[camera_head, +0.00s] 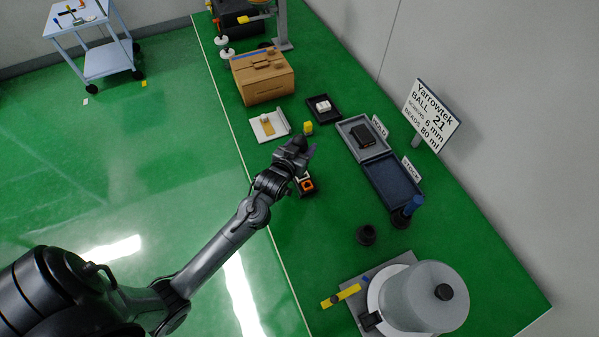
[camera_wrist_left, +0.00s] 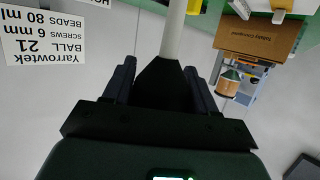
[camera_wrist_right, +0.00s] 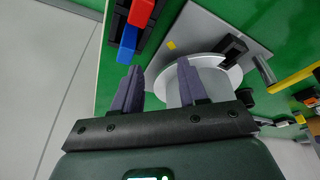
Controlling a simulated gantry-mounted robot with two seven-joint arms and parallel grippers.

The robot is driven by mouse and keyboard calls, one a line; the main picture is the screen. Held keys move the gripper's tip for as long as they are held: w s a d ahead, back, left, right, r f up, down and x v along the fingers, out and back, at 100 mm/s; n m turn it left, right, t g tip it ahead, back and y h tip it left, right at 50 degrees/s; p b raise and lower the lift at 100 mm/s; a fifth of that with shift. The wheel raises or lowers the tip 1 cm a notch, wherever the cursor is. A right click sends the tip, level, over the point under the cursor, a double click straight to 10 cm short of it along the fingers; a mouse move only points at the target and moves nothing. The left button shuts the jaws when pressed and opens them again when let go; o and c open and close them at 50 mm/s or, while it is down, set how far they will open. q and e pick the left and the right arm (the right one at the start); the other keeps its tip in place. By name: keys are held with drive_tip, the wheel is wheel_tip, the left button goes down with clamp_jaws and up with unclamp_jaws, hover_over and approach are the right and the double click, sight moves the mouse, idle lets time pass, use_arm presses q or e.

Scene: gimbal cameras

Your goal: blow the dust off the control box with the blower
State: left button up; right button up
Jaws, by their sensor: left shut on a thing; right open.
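My left gripper (camera_head: 304,149) is above the middle of the green table in the head view. In the left wrist view its fingers (camera_wrist_left: 160,75) are shut on the black bulb of the blower (camera_wrist_left: 165,88), whose pale nozzle points away from the fingers. A small black box with an orange square (camera_head: 307,185) lies just below the gripper, partly hidden by it. A dark box (camera_head: 364,136) lies in a grey tray; I cannot tell which is the control box, and dust is too small to see. My right gripper (camera_wrist_right: 158,88) is open and empty, seen only in its wrist view.
A blue-lined tray (camera_head: 390,184), a small black cup (camera_head: 366,235) and a blue-handled tool (camera_head: 413,204) are on the right. A domed machine (camera_head: 425,295) stands at the front. A cardboard box (camera_head: 262,76) and a sign (camera_head: 431,114) stand farther back.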

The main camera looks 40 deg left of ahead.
sight(302, 136)
use_arm(q)
wheel_tip(302, 136, up, 5)
drive_tip(key=p, duration=0.5)
drive_tip(key=shift+p, duration=0.3)
idle(0.4)
